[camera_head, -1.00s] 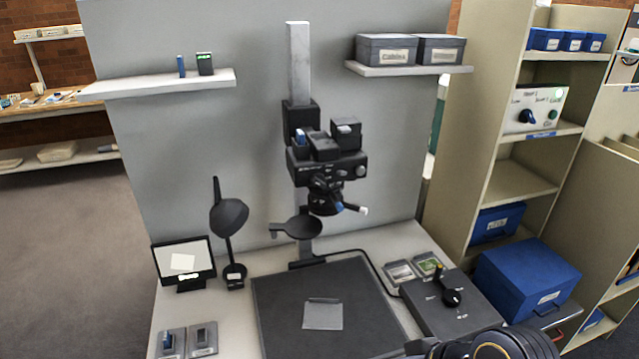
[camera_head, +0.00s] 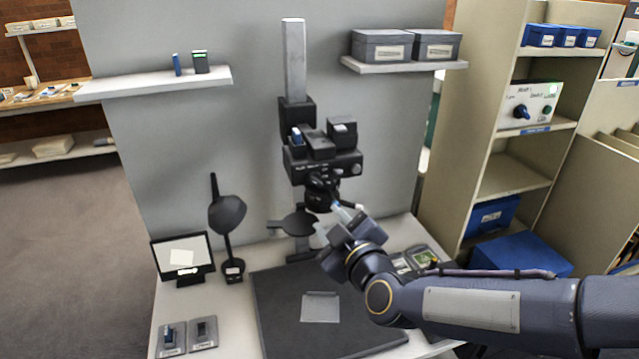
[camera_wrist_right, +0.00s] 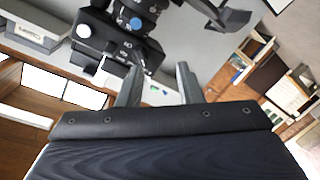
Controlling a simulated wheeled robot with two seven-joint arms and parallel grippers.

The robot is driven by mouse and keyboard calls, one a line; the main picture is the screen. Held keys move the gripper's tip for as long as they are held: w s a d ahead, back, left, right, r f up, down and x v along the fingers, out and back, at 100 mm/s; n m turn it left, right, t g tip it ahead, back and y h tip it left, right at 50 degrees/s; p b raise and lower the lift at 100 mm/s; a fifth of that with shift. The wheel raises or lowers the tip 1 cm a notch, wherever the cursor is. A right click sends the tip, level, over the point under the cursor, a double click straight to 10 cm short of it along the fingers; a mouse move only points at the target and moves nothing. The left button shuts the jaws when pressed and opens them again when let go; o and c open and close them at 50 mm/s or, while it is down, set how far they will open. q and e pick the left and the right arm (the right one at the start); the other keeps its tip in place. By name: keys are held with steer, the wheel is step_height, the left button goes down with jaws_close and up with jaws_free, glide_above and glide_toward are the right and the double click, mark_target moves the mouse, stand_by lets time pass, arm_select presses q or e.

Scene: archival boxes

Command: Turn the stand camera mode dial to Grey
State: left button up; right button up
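The stand camera (camera_head: 325,160) is a black unit on a grey upright column. A round grey knob (camera_head: 357,169) sits on the right of its front and may be the mode dial; its setting is too small to read. In the right wrist view a similar pale knob (camera_wrist_right: 83,31) shows on the camera body, beyond and left of the fingers. My right gripper (camera_head: 330,221) is in front of and below the camera, apart from that knob. Its two fingers (camera_wrist_right: 158,84) are apart with nothing between them. My left gripper is not in view.
A black lens-side arm (camera_head: 296,222) projects below the camera, close to my right gripper. A dark baseboard (camera_head: 275,320) with a grey sheet (camera_head: 320,307) lies underneath. A shelf with grey boxes (camera_head: 383,45) is above right.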

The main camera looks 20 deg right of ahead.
mark_target(317, 185)
steer(key=shift+n+t+h, duration=0.7)
steer(key=shift+h, duration=0.2)
steer(key=w, duration=0.3)
steer(key=w+r, duration=0.1)
steer(key=w, duration=0.2)
steer(key=w+d+r, duration=0.1)
steer(key=w, duration=0.2)
jaws_close()
